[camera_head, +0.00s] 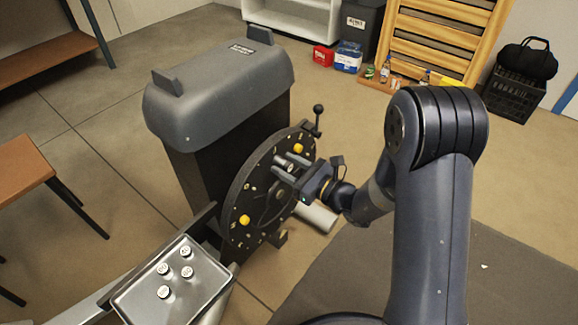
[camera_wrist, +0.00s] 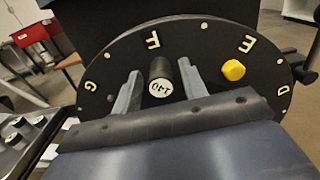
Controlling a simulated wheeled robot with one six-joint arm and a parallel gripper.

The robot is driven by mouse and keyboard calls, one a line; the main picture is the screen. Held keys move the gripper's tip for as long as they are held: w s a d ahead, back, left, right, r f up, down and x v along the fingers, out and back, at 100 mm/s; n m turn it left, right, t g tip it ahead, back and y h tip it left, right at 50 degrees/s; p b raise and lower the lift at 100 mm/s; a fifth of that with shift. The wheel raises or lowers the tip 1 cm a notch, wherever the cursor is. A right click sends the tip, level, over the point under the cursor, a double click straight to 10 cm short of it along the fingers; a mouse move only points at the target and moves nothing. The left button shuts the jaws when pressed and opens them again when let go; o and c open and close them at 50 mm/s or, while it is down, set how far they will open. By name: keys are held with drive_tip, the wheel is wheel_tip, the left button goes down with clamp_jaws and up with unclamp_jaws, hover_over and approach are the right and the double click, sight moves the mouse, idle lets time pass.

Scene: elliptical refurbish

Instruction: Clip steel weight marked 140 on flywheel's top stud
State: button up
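The steel weight marked 140 (camera_wrist: 160,86) is at the black flywheel's face, just below the letter F in the wrist view, with its numbered end toward the camera. The flywheel (camera_head: 238,205) stands upright on the grey machine. My gripper (camera_head: 287,166) is in front of the wheel's face. In the wrist view its two fingers (camera_wrist: 159,88) stand either side of the weight, with narrow gaps showing, so it looks open around it. The stud behind the weight is hidden, and I cannot tell whether the weight is seated.
Yellow knobs sit on the wheel, one upper (camera_head: 298,148) and one lower (camera_head: 244,220). A black-knobbed lever (camera_head: 318,118) stands at the wheel's upper rim. A metal tray (camera_head: 137,301) with several marked weights is at the lower left. Open floor lies right of the machine.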

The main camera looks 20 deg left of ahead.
drive_tip(key=shift+o, duration=0.7)
drive_tip(key=shift+d, duration=0.15)
drive_tip(key=p+v, duration=0.2)
drive_tip(key=v, duration=0.8)
drive_tip(key=shift+s+d, duration=0.15)
drive_tip(key=shift+d, duration=0.1)
drive_tip(key=shift+f, duration=0.1)
drive_tip(key=b+x, duration=0.2)
drive_tip(key=x, duration=0.8)
drive_tip(key=shift+a, duration=0.35)
drive_tip(key=shift+d, duration=0.1)
drive_tip(key=shift+d, duration=0.1)
